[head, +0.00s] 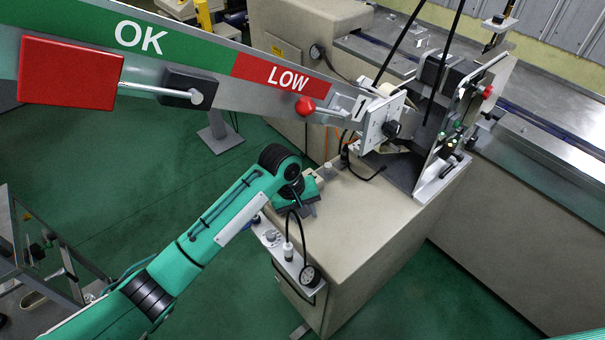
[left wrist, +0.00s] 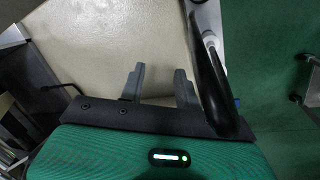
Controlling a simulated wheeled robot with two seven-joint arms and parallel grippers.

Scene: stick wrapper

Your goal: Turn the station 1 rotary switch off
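A black rotary knob (head: 391,129) sits on a white upright plate (head: 376,122) at the upper middle of the head view. I cannot read a station number on it. My left gripper (head: 308,203) is over the beige cabinet top, below and left of that knob and clear of it. In the left wrist view its two grey fingers (left wrist: 158,78) stand apart with nothing between them. The knob is not recognisable in the left wrist view. My right gripper is not in view.
A second panel (head: 447,148) with small buttons and a red knob (head: 487,91) stands right of the plate. The OK/LOW beam (head: 210,60) crosses above my left arm. The cabinet top has clear room.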

